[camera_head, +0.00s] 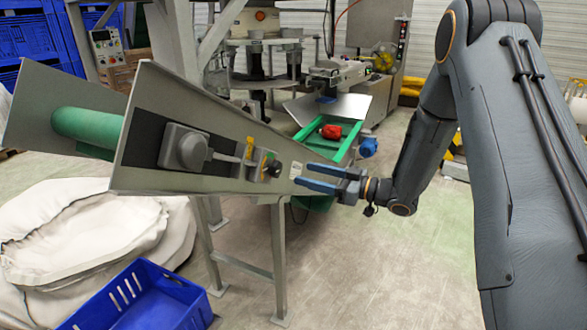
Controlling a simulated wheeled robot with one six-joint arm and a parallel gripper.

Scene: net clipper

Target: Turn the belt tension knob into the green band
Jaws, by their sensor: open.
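The belt tensioner sits on the grey side plate (220,178) of the conveyor in the head view. It has a grey round-cornered housing (184,148), a rod, and a bracket with yellow parts (250,146). A small dark knob (273,168) is at the right end of the bracket; I take it for the tension knob. A green band and any pointer are too small to make out. My gripper (304,173) is open, with two blue-grey fingers pointing left towards the knob. The fingertips are a little right of the knob, apart from it, with nothing seen between them.
A green roller (87,127) lies between the conveyor's side plates. A blue crate (140,298) and a white sack (85,235) are below left. A green frame with a red motor (331,131) and a blue connector (368,146) stands behind my gripper.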

